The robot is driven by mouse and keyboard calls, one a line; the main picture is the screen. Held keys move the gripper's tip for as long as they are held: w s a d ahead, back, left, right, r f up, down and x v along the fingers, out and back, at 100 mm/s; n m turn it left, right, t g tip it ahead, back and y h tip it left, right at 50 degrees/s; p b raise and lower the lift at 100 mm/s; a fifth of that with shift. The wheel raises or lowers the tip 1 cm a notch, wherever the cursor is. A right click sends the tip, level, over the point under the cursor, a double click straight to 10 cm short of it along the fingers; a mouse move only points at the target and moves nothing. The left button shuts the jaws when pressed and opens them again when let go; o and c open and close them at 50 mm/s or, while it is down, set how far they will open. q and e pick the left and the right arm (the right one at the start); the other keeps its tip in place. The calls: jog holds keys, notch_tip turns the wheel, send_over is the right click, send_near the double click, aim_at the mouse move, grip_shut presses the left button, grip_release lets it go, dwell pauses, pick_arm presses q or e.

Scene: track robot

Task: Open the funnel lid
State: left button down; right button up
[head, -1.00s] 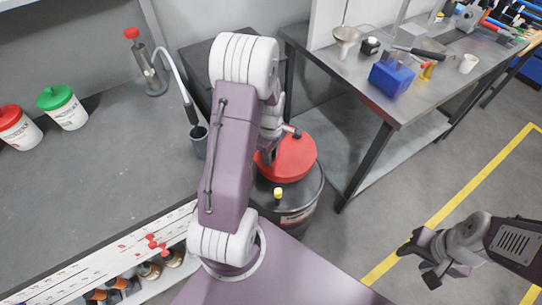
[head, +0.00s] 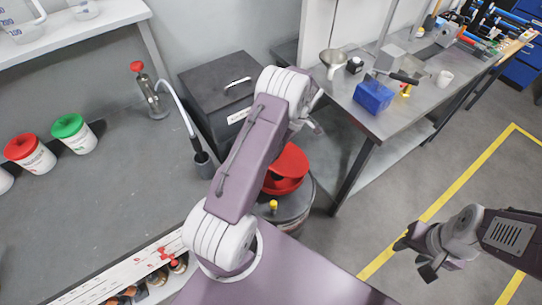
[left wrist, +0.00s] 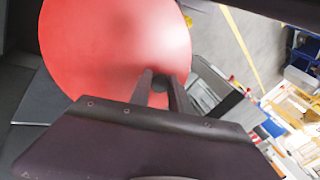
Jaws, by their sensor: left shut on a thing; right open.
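The funnel's red lid (head: 290,160) is tilted up, with a dark gap between it and the red funnel (head: 280,186) on the dark drum (head: 296,208). My left arm hides part of both. My left gripper (left wrist: 160,84) is shut on the lid's dark handle in the left wrist view, where the lid (left wrist: 115,40) shows as a large red disc. In the head view the left gripper is largely hidden behind its arm, by the lid's far edge. My right gripper (head: 414,258) is open and empty over the floor at the right, away from the drum.
A yellow-topped cap (head: 273,206) stands on the drum. A black box (head: 222,85) is behind it on the left. A grey bench (head: 90,200) with white tubs lies left.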

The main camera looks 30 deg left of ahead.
pick_arm(q)
jog(key=shift+w+d+r+g+y, duration=0.2)
jog(key=shift+w+r+g, duration=0.1)
jog(key=shift+w+r, duration=0.15)
jog(key=shift+w+d+r+g+y, duration=0.1)
jog(key=shift+w+d+r+g, duration=0.05)
jog(key=shift+w+r+g, duration=0.2)
